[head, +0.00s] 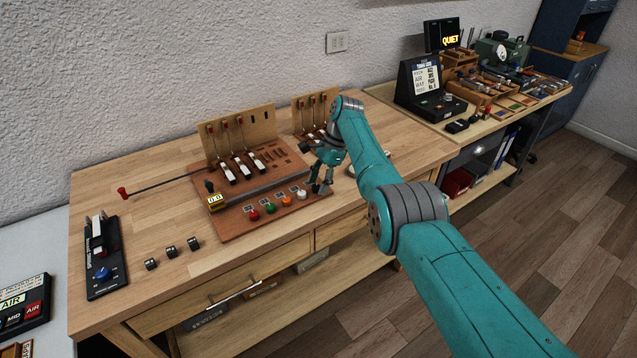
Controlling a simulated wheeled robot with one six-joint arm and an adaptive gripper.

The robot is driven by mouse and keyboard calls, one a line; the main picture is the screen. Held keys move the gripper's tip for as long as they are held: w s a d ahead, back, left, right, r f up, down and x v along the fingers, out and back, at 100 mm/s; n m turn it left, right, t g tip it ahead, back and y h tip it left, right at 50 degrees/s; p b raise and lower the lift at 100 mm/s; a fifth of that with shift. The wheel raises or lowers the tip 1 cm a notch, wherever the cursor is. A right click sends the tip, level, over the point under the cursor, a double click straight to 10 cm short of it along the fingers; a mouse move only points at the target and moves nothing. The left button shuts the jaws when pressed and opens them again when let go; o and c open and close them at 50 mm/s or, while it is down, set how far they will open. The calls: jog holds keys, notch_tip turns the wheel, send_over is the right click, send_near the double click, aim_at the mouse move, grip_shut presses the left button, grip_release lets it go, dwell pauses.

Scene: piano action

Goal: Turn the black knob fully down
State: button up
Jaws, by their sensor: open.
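A small black knob (209,186) stands at the left end of the wooden piano action model, just behind a yellow display (215,201). The knob is small in this view, and I cannot tell its exact turn position. My gripper (321,188) is open and points down near the right end of the model's base board (240,226), close to the white button (301,194). It is well to the right of the black knob and holds nothing.
A red-tipped rod (123,193) reaches left. A black unit with a blue knob (103,273) and several small black pieces (171,252) lie on the workbench (225,267). A second bench stands right.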

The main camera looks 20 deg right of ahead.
jog(key=v, duration=1.1)
jog(key=shift+d+r, duration=0.2)
jog(key=shift+r, duration=0.1)
